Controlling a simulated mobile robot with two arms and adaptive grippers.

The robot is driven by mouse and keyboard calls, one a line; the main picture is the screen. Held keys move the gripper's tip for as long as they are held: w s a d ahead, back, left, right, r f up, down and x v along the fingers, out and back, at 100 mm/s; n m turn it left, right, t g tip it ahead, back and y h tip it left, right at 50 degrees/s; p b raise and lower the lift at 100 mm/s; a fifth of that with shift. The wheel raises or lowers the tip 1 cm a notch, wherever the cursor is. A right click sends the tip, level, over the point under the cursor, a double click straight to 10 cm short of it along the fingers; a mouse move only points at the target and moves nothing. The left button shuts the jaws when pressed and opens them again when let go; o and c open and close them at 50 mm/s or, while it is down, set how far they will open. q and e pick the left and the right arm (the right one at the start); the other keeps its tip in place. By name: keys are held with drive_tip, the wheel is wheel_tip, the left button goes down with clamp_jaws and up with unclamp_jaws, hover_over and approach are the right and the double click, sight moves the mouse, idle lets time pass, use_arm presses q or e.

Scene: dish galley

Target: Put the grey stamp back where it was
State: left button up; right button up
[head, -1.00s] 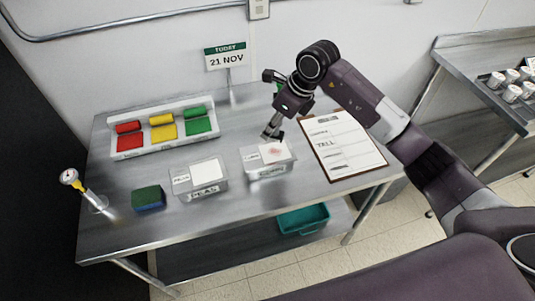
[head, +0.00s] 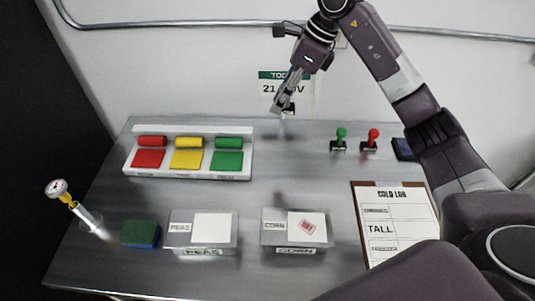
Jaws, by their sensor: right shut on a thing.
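My right gripper (head: 281,103) is in the air above the back of the steel table, in front of the date sign. It is shut on the grey stamp (head: 289,108), of which only a small dark base part shows; the fingers hide most of the handle. A green-handled stamp (head: 341,139) and a red-handled stamp (head: 371,139) stand upright at the back right, to the right of and below the gripper in the picture. The corn tub (head: 283,240) has a red mark (head: 307,227) on its white label. My left gripper is not in view.
A dark ink pad (head: 403,149) lies right of the stamps, partly behind my arm. The table's back middle (head: 290,165) is bare.

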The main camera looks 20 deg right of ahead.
wheel_tip(320, 180, down, 14)
drive_tip(key=p, duration=0.3)
drive_tip(key=shift+s+a+f+p, duration=0.1)
drive_tip(key=shift+f+p, duration=0.1)
drive_tip(key=shift+p, duration=0.2)
drive_tip(key=shift+f, duration=0.55)
wheel_tip(320, 180, down, 3)
drive_tip(key=shift+f+p, duration=0.15)
drive_tip(key=shift+p, duration=0.5)
drive_tip(key=shift+f, duration=0.35)
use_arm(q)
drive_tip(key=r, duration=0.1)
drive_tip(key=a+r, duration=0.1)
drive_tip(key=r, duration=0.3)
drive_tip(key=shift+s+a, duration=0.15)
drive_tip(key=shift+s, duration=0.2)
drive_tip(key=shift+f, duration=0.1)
use_arm(e)
drive_tip(key=shift+f, duration=0.1)
